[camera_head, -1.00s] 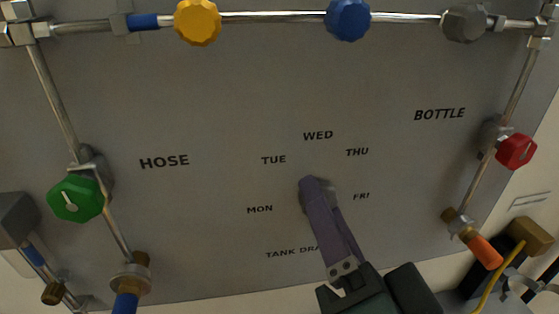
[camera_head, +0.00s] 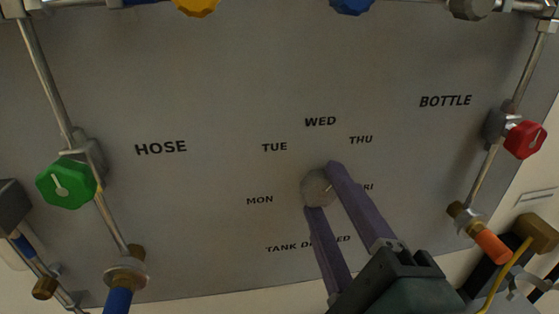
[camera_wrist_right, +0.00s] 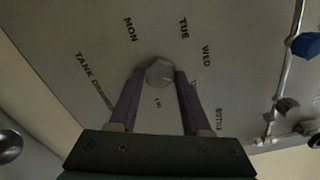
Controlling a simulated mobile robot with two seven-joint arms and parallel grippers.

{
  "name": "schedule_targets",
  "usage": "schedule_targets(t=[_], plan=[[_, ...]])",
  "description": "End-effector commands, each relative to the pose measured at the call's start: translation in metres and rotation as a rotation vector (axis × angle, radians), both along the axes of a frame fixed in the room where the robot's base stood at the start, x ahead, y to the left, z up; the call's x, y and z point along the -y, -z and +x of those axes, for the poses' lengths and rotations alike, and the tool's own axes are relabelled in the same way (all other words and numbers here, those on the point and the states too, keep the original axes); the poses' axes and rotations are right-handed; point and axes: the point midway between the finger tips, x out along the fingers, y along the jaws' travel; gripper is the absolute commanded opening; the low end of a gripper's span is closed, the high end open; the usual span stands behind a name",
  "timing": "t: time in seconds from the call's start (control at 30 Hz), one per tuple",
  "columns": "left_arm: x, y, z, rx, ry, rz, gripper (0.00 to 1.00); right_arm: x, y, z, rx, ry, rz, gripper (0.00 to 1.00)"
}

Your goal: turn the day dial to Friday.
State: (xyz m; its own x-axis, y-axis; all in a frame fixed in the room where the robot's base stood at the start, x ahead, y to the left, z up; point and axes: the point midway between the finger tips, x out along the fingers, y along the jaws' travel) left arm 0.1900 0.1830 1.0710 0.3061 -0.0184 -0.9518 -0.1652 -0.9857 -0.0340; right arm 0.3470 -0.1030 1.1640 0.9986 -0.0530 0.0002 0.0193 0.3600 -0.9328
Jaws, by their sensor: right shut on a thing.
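The day dial (camera_head: 317,190) is a small grey knob on the grey panel, inside an arc of labels: MON (camera_head: 259,200), TUE (camera_head: 274,147), WED (camera_head: 320,122), THU (camera_head: 361,140) and a partly covered FRI (camera_head: 368,187). My right gripper (camera_head: 320,187) is shut on the dial, one purple finger on each side. The dial also shows between the fingertips in the right wrist view (camera_wrist_right: 160,72). Where its mark points is too unclear to tell. A finger partly hides the TANK DRAINED label (camera_head: 290,246). My left gripper is not in view.
A green knob (camera_head: 66,184) and pipe stand left, a red knob (camera_head: 524,139) and pipe right. Yellow (camera_head: 196,6), blue (camera_head: 352,5) and grey (camera_head: 470,8) knobs line the top.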

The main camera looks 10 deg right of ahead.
Motion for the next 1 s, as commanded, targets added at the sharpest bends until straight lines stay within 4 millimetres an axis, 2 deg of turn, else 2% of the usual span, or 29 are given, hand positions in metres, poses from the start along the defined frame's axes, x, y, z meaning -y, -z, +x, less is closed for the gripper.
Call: schedule_targets(t=[0.6,1.0], plan=[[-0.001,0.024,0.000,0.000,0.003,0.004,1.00,-0.001,0.002,0.000,0.032,-0.001,0.582,0.00],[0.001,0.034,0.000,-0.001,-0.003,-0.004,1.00,-0.001,0.002,0.000,0.047,0.001,0.858,0.00]])
